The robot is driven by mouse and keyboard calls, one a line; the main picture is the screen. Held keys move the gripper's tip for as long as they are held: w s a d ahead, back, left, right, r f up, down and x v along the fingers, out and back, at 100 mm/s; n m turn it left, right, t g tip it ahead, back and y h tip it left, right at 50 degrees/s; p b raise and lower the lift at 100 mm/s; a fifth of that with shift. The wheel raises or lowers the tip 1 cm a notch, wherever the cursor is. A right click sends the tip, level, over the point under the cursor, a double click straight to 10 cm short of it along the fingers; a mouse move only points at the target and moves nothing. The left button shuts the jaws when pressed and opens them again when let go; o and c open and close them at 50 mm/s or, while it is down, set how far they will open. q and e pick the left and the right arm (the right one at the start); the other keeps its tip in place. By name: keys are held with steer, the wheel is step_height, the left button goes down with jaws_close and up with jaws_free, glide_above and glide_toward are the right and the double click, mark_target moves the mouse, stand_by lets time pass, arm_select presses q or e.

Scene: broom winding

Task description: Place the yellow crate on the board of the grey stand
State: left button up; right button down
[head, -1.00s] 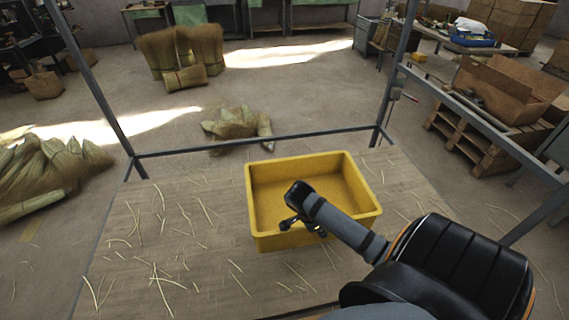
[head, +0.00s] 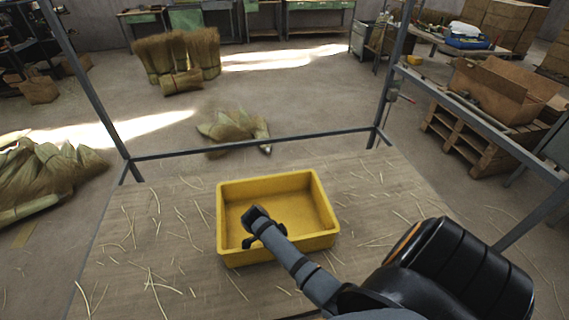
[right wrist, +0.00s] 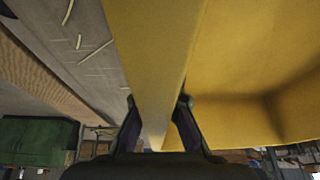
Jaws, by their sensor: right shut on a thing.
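The yellow crate (head: 320,243) is an open, empty-looking box, upright over the middle of the straw-strewn board (head: 140,235) of the grey stand (head: 253,142). I cannot tell whether its bottom touches the board. My right gripper (head: 250,243) reaches in from the lower right and is shut on the crate's near wall. In the right wrist view the crate's wall (right wrist: 150,50) runs between the two fingers of my right gripper (right wrist: 158,108). My left gripper is not in view.
The stand's posts and rails rise around the board. The board is clear of other objects except loose straws, with free room left of the crate. A straw bundle (head: 235,128) lies on the floor beyond. A cardboard box on a pallet (head: 465,135) stands at right.

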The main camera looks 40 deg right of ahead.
steer(key=shift+w+f, duration=0.1)
steer(key=shift+f, duration=0.4)
steer(key=c, duration=1.5)
jaws_free()
steer(key=shift+f, duration=0.1)
steer(key=v, duration=1.2)
steer(key=shift+d+p, duration=0.1)
steer(key=shift+p, duration=0.2)
